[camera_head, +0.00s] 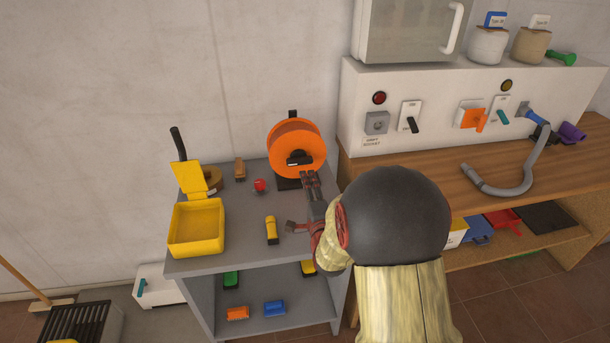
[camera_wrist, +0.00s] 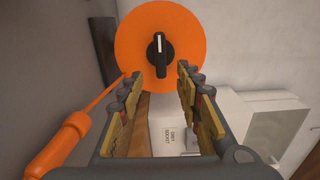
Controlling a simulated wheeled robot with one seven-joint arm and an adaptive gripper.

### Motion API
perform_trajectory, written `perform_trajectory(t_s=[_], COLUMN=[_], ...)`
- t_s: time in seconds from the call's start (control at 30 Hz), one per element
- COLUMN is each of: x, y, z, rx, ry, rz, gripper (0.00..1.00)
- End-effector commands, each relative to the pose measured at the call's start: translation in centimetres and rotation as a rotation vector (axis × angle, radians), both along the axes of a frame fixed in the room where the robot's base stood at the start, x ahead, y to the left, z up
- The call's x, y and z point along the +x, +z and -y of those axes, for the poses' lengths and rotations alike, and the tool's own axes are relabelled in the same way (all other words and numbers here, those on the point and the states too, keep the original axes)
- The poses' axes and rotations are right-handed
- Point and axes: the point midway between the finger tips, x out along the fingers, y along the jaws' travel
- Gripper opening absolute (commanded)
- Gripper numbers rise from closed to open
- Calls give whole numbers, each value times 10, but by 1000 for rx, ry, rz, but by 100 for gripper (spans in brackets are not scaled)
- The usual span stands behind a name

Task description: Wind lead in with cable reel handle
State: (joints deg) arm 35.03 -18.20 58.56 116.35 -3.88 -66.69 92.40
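The cable reel (camera_head: 290,137) is an orange disc on a dark stand at the back right of the grey workbench. In the wrist view its orange face (camera_wrist: 185,30) is straight ahead, with a black handle (camera_wrist: 158,55) standing upright at its middle. My gripper (camera_wrist: 158,78) is open, its fingers apart on either side below the handle, with nothing seen between them. In the head view my gripper (camera_head: 308,179) is close in front of the reel; contact cannot be told. An orange tapered piece (camera_wrist: 60,145) with a thin orange line towards the reel shows at left, perhaps the lead.
On the workbench are a yellow open box (camera_head: 197,228), a yellow torch-like item (camera_head: 271,230) and a small red item (camera_head: 260,185). A white panel (camera_head: 437,110) with switches and a grey socket (camera_head: 377,123) stands at right above a wooden counter (camera_head: 400,165).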

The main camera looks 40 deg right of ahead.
Motion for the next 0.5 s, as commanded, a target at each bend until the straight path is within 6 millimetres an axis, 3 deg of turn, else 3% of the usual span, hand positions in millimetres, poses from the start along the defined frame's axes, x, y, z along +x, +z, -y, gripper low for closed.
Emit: perform_trajectory(t_s=[0.2,0.5], x=[-16,-18], y=[0,0], z=[-10,-11], rx=[0,1], ry=[0,0], rz=[0,-1], gripper=[35,35])
